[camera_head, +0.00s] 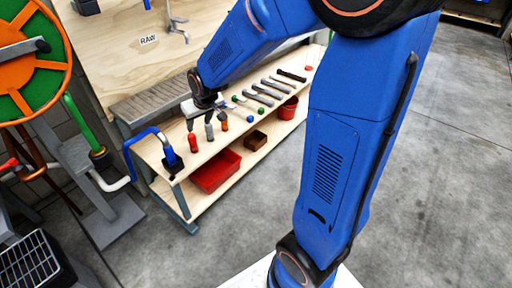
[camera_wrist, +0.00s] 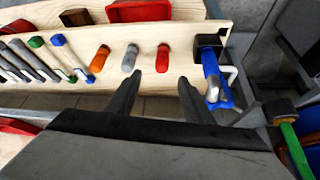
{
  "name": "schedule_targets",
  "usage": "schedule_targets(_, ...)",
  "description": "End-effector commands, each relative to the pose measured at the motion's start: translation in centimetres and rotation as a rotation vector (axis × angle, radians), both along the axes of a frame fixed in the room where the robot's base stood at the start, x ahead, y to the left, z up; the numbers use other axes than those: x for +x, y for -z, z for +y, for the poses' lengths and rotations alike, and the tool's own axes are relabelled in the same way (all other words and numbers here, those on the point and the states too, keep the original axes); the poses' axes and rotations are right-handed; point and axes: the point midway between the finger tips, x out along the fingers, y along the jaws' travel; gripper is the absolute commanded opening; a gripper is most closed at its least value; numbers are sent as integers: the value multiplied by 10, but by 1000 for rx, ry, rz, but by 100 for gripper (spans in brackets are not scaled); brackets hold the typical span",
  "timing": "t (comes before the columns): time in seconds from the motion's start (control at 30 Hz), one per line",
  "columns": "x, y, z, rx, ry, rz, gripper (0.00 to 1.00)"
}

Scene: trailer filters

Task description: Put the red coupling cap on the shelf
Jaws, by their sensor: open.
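No red item is clearly marked as the coupling cap. A short red cylinder (camera_head: 193,142) stands at the near end of the shelf (camera_head: 165,150), beside grey and orange ones. In the wrist view the red cylinder (camera_wrist: 163,55) is just beyond my fingertips, apart from them. A small red piece (camera_head: 308,68) lies at the shelf's far end; I cannot tell what it is. My gripper (camera_head: 206,114) is above the shelf. In the wrist view my gripper (camera_wrist: 160,84) has its fingers spread, with nothing between them.
Wrenches (camera_head: 262,90) and other tools line the upper shelf. A red bin (camera_head: 216,172), brown box (camera_head: 256,140) and red bucket (camera_head: 288,108) sit below. Pipes stand left.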

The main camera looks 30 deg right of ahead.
Motion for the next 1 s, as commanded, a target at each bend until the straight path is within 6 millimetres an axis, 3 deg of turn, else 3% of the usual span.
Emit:
schedule_targets(0.2,-62,-42,-18,-2,22,13,47)
schedule_targets(0.5,-151,-78,-37,-4,50,39,47)
schedule_targets(0.73,-221,-94,-48,-6,71,59,47)
schedule_targets(1.0,-297,-97,-56,-6,93,84,47)
